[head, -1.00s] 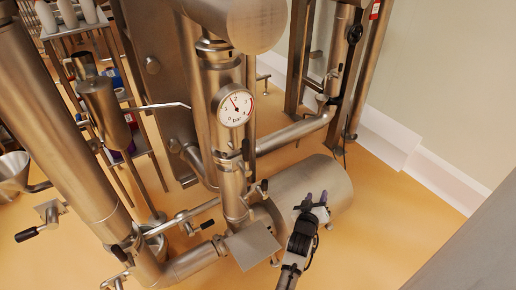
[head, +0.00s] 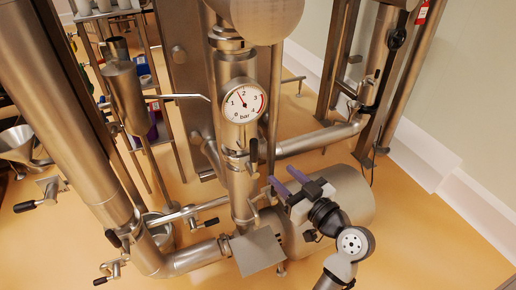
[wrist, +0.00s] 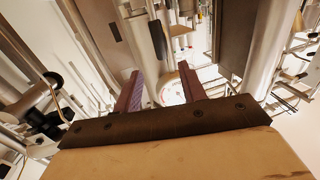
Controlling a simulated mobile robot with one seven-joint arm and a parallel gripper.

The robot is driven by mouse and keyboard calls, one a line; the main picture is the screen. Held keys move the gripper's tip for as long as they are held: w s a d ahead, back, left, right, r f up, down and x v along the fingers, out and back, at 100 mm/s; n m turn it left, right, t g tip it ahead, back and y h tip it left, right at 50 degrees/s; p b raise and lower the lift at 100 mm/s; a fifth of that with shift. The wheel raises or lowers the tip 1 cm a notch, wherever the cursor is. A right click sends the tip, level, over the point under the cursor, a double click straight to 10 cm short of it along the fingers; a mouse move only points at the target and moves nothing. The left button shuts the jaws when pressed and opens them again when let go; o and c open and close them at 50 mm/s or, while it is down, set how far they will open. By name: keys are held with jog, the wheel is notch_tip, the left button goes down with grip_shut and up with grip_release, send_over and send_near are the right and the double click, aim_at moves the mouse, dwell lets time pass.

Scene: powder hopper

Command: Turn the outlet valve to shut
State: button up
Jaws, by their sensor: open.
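My gripper (head: 281,177) is open and empty in the head view, with purple finger pads pointing up and left. It is just right of the vertical steel pipe, below the pressure gauge (head: 242,101). A black-handled lever (head: 254,150) stands on that pipe close to the fingertips, without visible contact. In the wrist view the fingers (wrist: 158,80) are spread, and a dark handle (wrist: 158,40) shows beyond them. Other black-handled levers sit on the lower pipe (head: 207,223), the slanted pipe (head: 114,239) and at the bottom left (head: 104,280). I cannot tell which is the outlet valve.
A horizontal steel cylinder (head: 350,205) lies behind my gripper. A flat steel plate (head: 257,251) is below it. A shelf rack and a thick slanted pipe (head: 75,120) fill the left. Orange floor (head: 430,230) is open at the right.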

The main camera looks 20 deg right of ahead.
aim_at(257, 151)
jog(key=p+x, duration=0.3)
jog(key=x, duration=0.9)
jog(key=shift+w+r+p, duration=0.1)
jog(key=shift+p, duration=0.3)
jog(key=shift+w+a, duration=0.15)
jog(key=shift+w, duration=0.3)
grip_shut()
